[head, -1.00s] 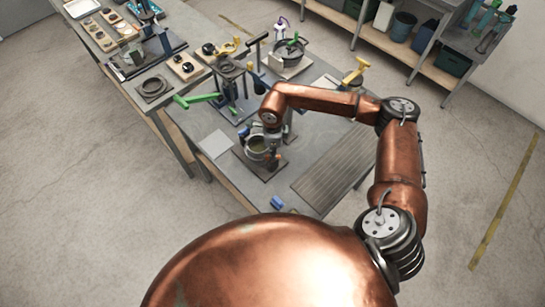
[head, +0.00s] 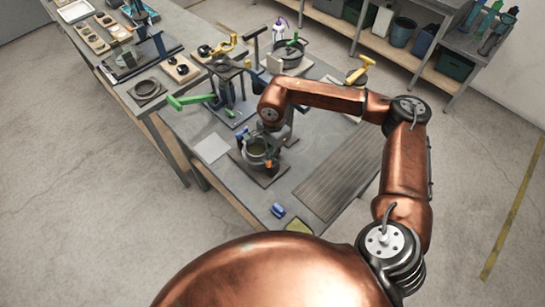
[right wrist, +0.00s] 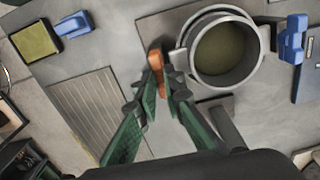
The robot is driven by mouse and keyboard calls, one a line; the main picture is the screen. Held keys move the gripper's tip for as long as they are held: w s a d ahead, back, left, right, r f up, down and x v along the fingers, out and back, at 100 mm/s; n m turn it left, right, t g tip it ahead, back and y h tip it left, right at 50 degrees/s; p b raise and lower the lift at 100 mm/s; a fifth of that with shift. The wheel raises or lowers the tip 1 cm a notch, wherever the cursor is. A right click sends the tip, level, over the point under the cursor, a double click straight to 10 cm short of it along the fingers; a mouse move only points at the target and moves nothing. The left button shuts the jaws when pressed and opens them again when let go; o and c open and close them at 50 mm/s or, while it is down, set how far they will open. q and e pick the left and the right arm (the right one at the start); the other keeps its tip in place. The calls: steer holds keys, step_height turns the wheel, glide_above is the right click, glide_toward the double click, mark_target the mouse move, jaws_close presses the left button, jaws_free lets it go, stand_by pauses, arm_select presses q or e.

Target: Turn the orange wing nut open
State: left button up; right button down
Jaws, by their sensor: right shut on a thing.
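The orange wing nut (right wrist: 156,62) sits at the side of a round grey clamp ring (right wrist: 262,48) in the right wrist view. The ring surrounds a cup-like body with a dull olive inside and stands on a dark base plate (right wrist: 152,28). My right gripper (right wrist: 161,75) is shut on the wing nut, with its green-lined fingers on both sides of it. In the head view the wing nut (head: 269,163) shows small below my right wrist, and the gripper is partly hidden by the arm. My left gripper is not in view.
A ribbed mat (head: 338,180) lies right of the clamp. A blue block (head: 278,210) lies near the table's front edge. A green-handled lever stand (head: 192,100) and a dark pot (head: 291,52) stand behind. A pale sheet (head: 212,147) lies to the left.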

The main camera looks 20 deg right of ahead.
steer(key=shift+w+r, duration=0.1)
stand_by(0.5)
steer(key=c, duration=2)
jaws_free()
steer(key=shift+c, duration=0.2)
step_height(320, 180, up, 12)
